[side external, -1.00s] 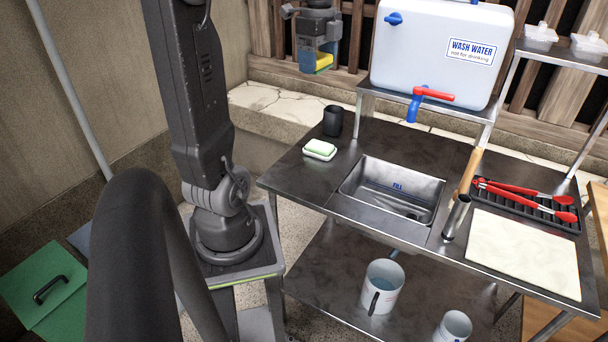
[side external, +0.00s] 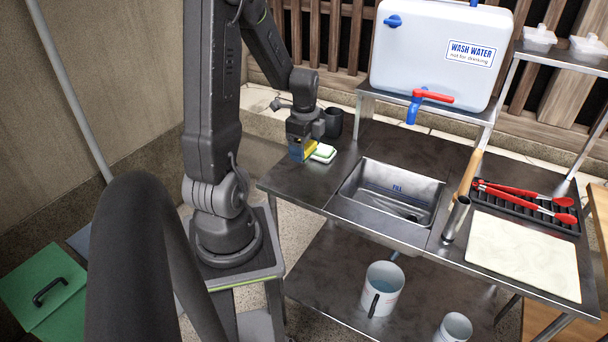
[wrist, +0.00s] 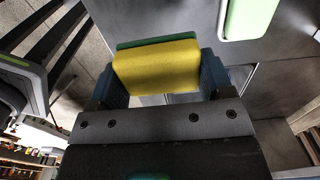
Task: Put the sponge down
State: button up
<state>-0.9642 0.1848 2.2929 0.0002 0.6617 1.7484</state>
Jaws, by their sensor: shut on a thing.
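A yellow sponge with a green layer (wrist: 155,68) is between the blue-padded fingers of my gripper (wrist: 160,82) in the wrist view. In the side view my gripper (side external: 302,150) points down over the left end of the metal table, shut on the sponge (side external: 310,147). The sponge is close to the tabletop (side external: 290,180); I cannot tell whether it touches. A white dish with a pale green soap bar (side external: 323,152) is just right of the gripper, partly hidden by it. The soap also shows at the top right of the wrist view (wrist: 250,15).
A dark cup (side external: 333,121) stands behind the soap dish. The sink basin (side external: 390,192) is to the right, with the wash water container (side external: 440,45) behind it. Red tongs (side external: 525,195) lie on a black rack farther right. The table's left edge is near the gripper.

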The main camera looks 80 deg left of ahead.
aim_at(305, 177)
notch_tip(305, 177, down, 7)
jog(key=shift+f, duration=0.2)
jog(key=shift+f, duration=0.1)
jog(key=o, duration=0.9)
